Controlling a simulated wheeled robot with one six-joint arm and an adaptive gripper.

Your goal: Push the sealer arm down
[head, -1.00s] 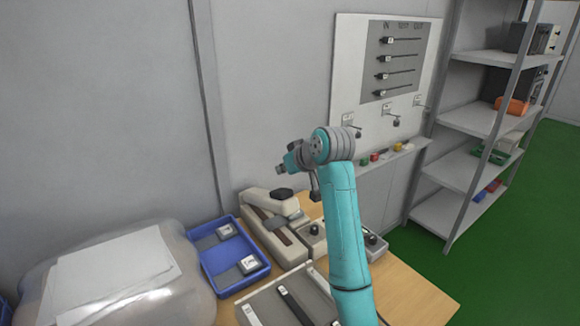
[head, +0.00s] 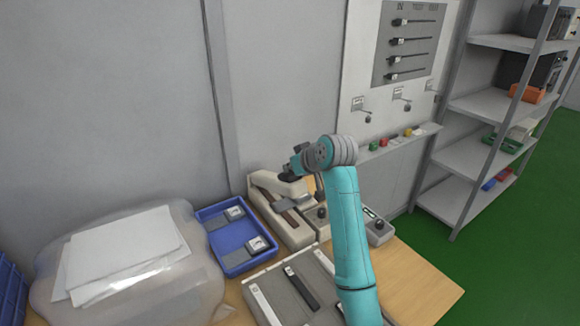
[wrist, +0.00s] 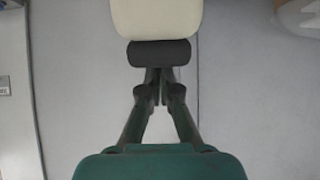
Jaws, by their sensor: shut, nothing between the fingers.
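The sealer (head: 298,232) is a beige machine on the wooden table. Its beige arm (head: 264,181) is raised at an angle above the base. In the wrist view the arm (wrist: 157,18) shows at the top, with its dark end pad (wrist: 158,53) below. My gripper (head: 290,170) is close by this end in the head view. In the wrist view my gripper (wrist: 160,76) is shut and empty, its fingertips at the lower edge of the dark pad. I cannot tell whether they touch it.
A blue tray (head: 228,262) with small gauge modules stands left of the sealer. A clear bulging bag with papers (head: 125,255) is further left. A grey tray of strips (head: 262,291) lies in front. A wall panel (head: 358,80) and metal shelves (head: 478,105) are behind and right.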

